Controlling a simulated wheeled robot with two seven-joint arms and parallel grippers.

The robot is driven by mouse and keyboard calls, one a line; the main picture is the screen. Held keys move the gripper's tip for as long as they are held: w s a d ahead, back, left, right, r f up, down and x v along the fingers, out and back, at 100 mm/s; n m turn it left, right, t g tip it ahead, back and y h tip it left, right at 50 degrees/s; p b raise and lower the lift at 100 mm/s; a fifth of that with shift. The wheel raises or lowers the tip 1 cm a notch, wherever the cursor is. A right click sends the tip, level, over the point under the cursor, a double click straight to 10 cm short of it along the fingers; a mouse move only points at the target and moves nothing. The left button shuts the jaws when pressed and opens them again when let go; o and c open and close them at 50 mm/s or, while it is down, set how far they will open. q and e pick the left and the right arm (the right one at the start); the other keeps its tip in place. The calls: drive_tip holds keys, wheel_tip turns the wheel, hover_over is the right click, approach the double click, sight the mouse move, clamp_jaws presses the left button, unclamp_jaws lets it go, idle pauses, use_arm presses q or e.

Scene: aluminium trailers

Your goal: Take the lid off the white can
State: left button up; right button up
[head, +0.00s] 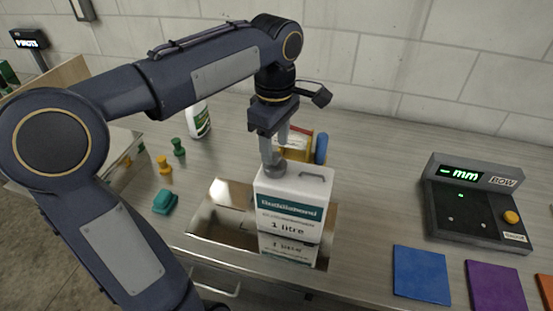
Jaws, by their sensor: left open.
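The white can (290,205) stands upright at the middle of the bench, with a teal band and "1 litre" on its front. A grey round lid (275,172) shows at the left of its top, and a thin dark handle lies to the right. My left gripper (274,158) points down from above, its fingers at the lid. It is open; whether a finger touches the lid I cannot tell. The gripper partly hides the lid. My right gripper is out of view.
A shiny metal tray (215,222) lies around the can's base and mirrors it. Green and yellow pegs (164,165), a teal block (165,202) and a white bottle (199,120) are left. A grey gauge (478,205) and coloured mats (421,274) are right.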

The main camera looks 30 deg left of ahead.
sight(275, 160)
use_arm(q)
drive_tip(key=shift+f, duration=1.4)
clamp_jaws()
drive_tip(key=shift+r, duration=0.1)
